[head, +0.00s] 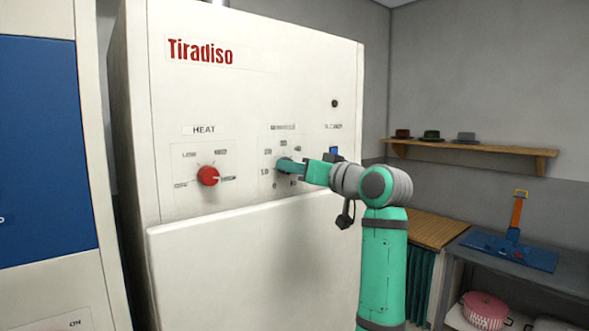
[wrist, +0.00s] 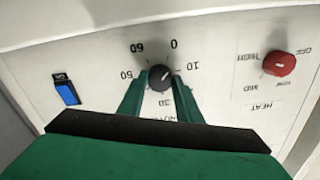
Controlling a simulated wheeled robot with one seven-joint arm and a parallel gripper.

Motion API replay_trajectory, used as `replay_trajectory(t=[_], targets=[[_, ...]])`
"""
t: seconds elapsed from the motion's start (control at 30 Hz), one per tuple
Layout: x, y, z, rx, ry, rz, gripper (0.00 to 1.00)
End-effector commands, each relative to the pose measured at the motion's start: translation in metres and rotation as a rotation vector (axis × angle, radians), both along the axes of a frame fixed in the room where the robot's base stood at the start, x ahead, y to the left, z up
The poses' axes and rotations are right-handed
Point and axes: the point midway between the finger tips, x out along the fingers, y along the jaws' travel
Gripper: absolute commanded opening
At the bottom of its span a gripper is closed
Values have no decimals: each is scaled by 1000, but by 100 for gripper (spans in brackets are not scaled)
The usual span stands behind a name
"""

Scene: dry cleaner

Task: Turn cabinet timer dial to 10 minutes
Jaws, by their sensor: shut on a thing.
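The timer dial (wrist: 161,78) is a small black knob on the cabinet's white front, ringed by minute numbers. In the wrist view, which is upside down, 0 is above it, 10 at its upper right and 50 at its left. A pale mark on the knob seems to point to the upper right, between 0 and 10; its exact reading is unclear. My gripper (head: 287,165) is shut on the dial, with one green finger on each side of it. In the head view my gripper mostly hides the dial.
The red HEAT knob (head: 208,176) is left of the timer on the same cabinet (head: 255,95). A blue switch (wrist: 66,89) is on the timer's other side. A wooden shelf with hats (head: 470,146) and a counter (head: 435,229) are at the right.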

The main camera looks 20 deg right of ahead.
Motion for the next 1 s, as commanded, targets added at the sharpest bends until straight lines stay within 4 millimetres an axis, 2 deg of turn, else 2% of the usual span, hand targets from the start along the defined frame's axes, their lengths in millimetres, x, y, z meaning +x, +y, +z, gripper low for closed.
replay_trajectory(t=[0.5,1.0], targets=[[0,0,0,399,146,1,9],[0,-1,0,549,201,0,9]])
